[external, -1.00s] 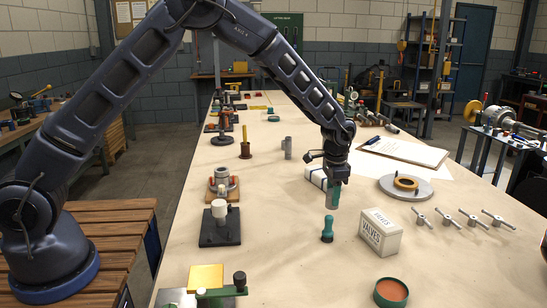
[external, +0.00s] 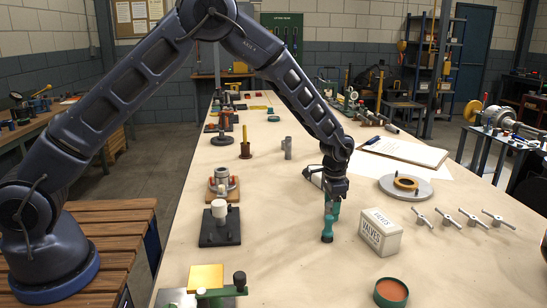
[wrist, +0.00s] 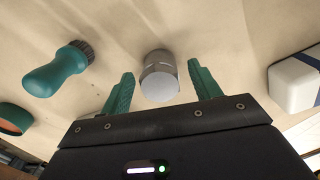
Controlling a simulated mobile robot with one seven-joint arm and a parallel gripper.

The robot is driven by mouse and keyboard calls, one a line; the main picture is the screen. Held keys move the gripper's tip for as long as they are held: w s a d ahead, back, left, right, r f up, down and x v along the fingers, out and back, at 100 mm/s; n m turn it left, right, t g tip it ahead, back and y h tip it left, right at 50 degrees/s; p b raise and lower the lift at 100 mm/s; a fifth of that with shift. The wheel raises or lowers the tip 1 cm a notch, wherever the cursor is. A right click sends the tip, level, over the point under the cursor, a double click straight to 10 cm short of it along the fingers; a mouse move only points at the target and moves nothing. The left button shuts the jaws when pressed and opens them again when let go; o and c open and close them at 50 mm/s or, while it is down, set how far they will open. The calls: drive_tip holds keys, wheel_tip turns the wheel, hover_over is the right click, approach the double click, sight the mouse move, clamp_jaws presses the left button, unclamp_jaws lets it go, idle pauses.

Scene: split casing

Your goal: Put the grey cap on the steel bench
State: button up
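A short grey cylinder (wrist: 160,78), which looks like the grey cap, stands on the paper-covered table in the wrist view. My gripper (wrist: 162,82) has its two green fingers apart, one on each side of the cylinder, with a visible gap on both sides. In the external view my gripper (external: 332,212) points down low over the table, just behind a green-handled brush (external: 327,232). The cylinder is hidden there by the fingers. A bench with a grey top (external: 520,143) stands at the right edge; I cannot tell whether it is the steel bench.
The brush also shows left of the fingers in the wrist view (wrist: 58,70). A white valves box (external: 380,232) stands close on the right. A white block with a blue stripe (wrist: 295,80) lies right of the fingers. A round grey plate (external: 425,195) is farther right.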

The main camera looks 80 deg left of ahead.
wheel_tip(320, 180, up, 12)
drive_tip(key=r, duration=0.1)
drive_tip(key=s+d+r+t, duration=0.1)
drive_tip(key=s+d+r, duration=0.6)
drive_tip(key=s+r, duration=0.35)
drive_tip(key=s+d+r+t, duration=0.1)
drive_tip(key=s+d+r, duration=0.5)
drive_tip(key=s+r, duration=0.5)
drive_tip(key=s+d+r+t, duration=0.1)
drive_tip(key=s+d, duration=0.2)
drive_tip(key=s, duration=0.6)
drive_tip(key=s+d+r, duration=0.1)
drive_tip(key=s+d, duration=0.2)
drive_tip(key=s, duration=0.7)
drive_tip(key=s+d+t, duration=0.1)
drive_tip(key=s+d, duration=0.2)
drive_tip(key=s, duration=0.6)
drive_tip(key=shift+s+r+t, duration=0.3)
drive_tip(key=shift+r, duration=0.1)
